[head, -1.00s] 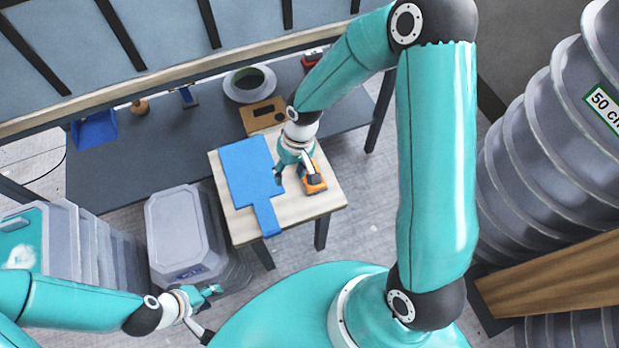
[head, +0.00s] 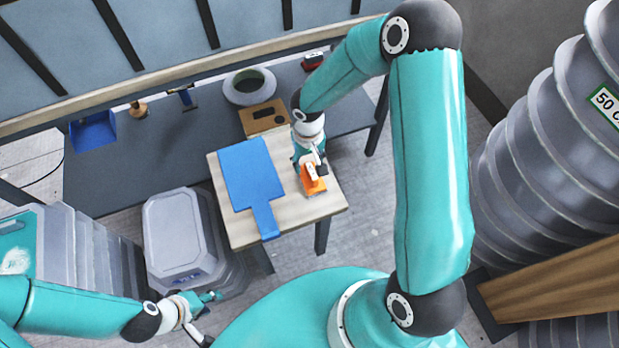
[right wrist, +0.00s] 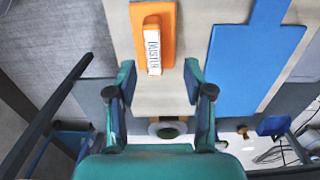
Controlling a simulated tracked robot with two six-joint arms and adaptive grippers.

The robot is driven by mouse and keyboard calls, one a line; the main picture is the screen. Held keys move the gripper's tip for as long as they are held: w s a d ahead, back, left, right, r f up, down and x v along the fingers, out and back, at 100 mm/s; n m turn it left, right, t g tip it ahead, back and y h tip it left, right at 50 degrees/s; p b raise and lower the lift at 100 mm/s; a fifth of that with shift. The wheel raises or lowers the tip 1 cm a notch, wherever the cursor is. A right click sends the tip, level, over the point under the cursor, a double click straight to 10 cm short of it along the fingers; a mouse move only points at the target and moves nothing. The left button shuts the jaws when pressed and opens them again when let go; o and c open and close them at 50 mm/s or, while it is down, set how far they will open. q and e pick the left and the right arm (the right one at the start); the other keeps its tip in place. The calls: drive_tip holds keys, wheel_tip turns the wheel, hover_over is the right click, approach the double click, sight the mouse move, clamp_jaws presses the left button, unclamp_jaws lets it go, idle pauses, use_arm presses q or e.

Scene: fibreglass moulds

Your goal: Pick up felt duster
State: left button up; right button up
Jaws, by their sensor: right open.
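The felt duster (head: 313,183) has an orange base and lies on the small wooden table (head: 284,214), right of the blue paddle-shaped sheet (head: 250,175). In the right wrist view the duster (right wrist: 168,20) shows a pale lettered handle block along its orange base. My right gripper (head: 312,160) is open at the duster's far end, partly hiding it in the head view. In the right wrist view my right gripper's fingers (right wrist: 159,76) are spread, with the handle's near end between and just beyond the tips; nothing is held. My left gripper (head: 212,316) is open and empty, away from the table.
A lidded grey bin (head: 182,235) stands left of the table. Ribbed grey drums (head: 540,150) stand at the right.

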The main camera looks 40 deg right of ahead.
sight(311, 170)
drive_tip(key=f, duration=0.4)
drive_tip(key=shift+s+d+f, duration=0.3)
drive_tip(key=shift+d+f, duration=0.05)
drive_tip(key=shift+f, duration=0.35)
clamp_jaws()
